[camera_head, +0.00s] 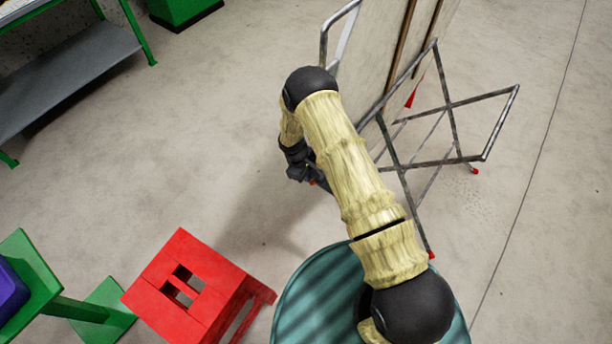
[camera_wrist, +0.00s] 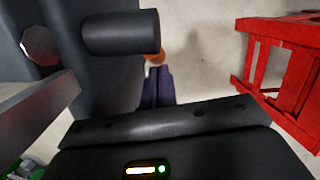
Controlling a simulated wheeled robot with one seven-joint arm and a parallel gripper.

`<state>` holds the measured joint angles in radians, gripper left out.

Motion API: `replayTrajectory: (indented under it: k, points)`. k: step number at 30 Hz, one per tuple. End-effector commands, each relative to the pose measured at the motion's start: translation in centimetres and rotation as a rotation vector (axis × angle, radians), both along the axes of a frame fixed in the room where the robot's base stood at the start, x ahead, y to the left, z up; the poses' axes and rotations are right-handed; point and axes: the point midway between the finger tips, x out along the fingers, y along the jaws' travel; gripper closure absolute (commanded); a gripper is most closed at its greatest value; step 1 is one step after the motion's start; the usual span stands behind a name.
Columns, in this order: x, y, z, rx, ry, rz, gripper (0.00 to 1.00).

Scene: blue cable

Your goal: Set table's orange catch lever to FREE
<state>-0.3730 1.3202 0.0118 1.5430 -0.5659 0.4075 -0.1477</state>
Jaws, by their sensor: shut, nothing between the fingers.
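The table (camera_head: 385,45) stands folded on its edge at the top right of the head view, with a pale panel and grey tube legs. My gripper (camera_head: 318,180) is low beside the table's left side, mostly hidden behind my own arm. A tiny orange spot shows at it, too small to identify.
A red step stool (camera_head: 195,285) stands at the lower left and also shows in the wrist view (camera_wrist: 285,70). A green stand (camera_head: 60,300) is left of it. A grey shelf (camera_head: 70,75) is at the upper left. The floor between is clear.

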Motion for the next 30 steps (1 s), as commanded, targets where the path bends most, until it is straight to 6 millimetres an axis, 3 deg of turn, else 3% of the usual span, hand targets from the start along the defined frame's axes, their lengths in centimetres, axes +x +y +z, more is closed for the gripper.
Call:
replayTrajectory:
  k: [13,20,22,30]
  points:
    - [0.0,0.1,0.1,-0.002,0.001,-0.001,1.0]
    - [0.9,2.2,1.1,0.002,-0.003,-0.002,1.0]
    - [1.3,3.1,1.6,0.002,-0.002,-0.006,1.0]
    - [1.8,4.7,7.0,0.003,-0.003,-0.007,1.0]
